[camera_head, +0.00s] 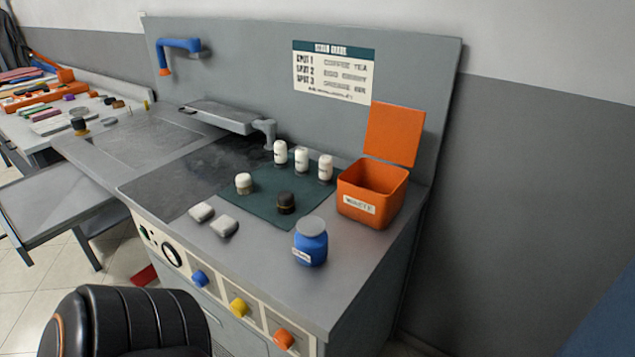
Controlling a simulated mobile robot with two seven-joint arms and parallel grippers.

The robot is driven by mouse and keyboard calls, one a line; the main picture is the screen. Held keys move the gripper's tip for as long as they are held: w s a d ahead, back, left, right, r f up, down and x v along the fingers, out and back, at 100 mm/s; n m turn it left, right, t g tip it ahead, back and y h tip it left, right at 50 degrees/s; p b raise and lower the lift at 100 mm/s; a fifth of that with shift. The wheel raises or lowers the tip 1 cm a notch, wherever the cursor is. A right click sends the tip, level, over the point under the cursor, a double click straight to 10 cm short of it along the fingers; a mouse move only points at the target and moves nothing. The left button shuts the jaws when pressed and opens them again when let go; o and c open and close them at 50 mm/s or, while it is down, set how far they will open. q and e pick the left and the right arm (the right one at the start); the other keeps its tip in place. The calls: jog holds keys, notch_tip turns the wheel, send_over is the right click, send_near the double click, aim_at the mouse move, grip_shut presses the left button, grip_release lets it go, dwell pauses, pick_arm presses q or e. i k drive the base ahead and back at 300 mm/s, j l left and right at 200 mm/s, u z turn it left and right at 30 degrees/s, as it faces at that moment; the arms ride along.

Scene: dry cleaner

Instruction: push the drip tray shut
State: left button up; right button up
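A flat grey tray-like panel (62,207) juts out at the front left of the grey spotting console (262,262). It has a raised rim and stands out past the console's front edge. Thin grey legs show below it. I cannot tell for certain whether this panel is the drip tray or a separate side table. No other pulled-out tray shows on the console front. Neither of my grippers is in view.
On the console stand a blue jar (311,246), an open orange waste bin (372,193), white pads (224,225) and several small bottles on a green mat (262,206). Knobs (238,308) line the front. A red pedal (145,276) lies below. A cluttered table (25,125) stands left.

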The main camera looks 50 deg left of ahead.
aim_at(37, 208)
jog(key=k+l, duration=0.1)
jog(key=k, duration=0.3)
jog(key=k+u, duration=0.25)
jog(key=u, duration=0.15)
jog(key=k+u, duration=0.2)
jog(key=u, duration=2.5)
jog(key=i+z, duration=0.15)
jog(key=z, duration=0.2)
jog(key=i+j+z, duration=0.15)
jog(key=z, duration=0.25)
jog(key=i+j+z, duration=0.35)
jog(key=i+j, duration=0.35)
